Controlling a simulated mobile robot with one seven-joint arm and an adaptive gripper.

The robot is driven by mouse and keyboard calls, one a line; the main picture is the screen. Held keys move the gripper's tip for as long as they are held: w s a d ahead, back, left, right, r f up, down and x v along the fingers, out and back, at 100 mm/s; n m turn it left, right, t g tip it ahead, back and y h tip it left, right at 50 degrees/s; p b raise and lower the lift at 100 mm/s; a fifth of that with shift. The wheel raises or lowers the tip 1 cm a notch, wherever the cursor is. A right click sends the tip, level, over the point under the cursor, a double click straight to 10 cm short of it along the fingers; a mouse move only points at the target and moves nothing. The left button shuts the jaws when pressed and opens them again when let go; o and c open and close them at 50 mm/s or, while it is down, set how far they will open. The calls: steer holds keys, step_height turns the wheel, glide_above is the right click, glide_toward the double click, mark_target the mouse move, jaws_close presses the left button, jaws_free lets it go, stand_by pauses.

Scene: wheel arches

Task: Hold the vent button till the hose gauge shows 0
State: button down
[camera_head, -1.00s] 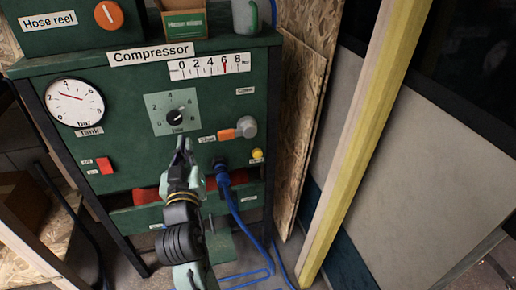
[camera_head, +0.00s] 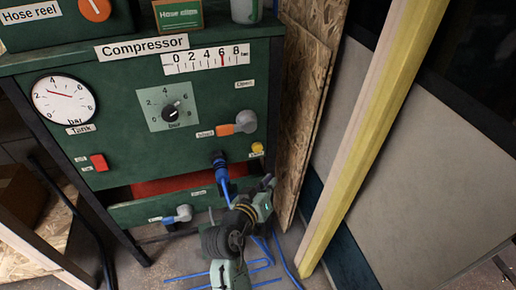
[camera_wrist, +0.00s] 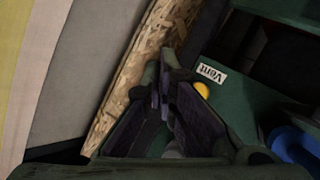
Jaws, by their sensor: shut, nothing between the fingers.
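The yellow vent button (camera_head: 257,147) is on the right side of the green compressor panel (camera_head: 120,140), above a small label. In the wrist view the yellow button (camera_wrist: 202,89) sits below the "Vent" label (camera_wrist: 210,74), just right of my fingers. The strip gauge (camera_head: 205,60) at the top of the panel reads 0 to 8, with its red needle near 6. My gripper (camera_head: 270,182) is shut and empty, below and slightly right of the button. In the wrist view my gripper (camera_wrist: 165,80) appears apart from the button.
A blue hose connector (camera_head: 221,170) hangs left of the button. An orange-and-grey lever (camera_head: 240,124) is above it. The round tank gauge (camera_head: 64,100) and dial (camera_head: 171,109) are to the left. A chipboard sheet (camera_head: 305,110) and yellow post (camera_head: 365,130) stand on the right.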

mark_target(257, 148)
steer(key=shift+w+a, duration=0.1)
steer(key=w+a, duration=0.2)
steer(key=w, duration=0.6)
steer(key=shift+a, duration=0.35)
steer(key=shift+w, duration=0.25)
stand_by(1.0)
steer(key=shift+w+a, duration=0.1)
steer(key=shift+w, duration=0.15)
steer(key=shift+w+a, duration=0.2)
steer(key=shift+w, duration=0.35)
stand_by(0.7)
steer(key=shift+s, duration=0.1)
stand_by(1.8)
steer(key=shift+s+d+p, duration=0.3)
steer(key=shift+s, duration=0.55)
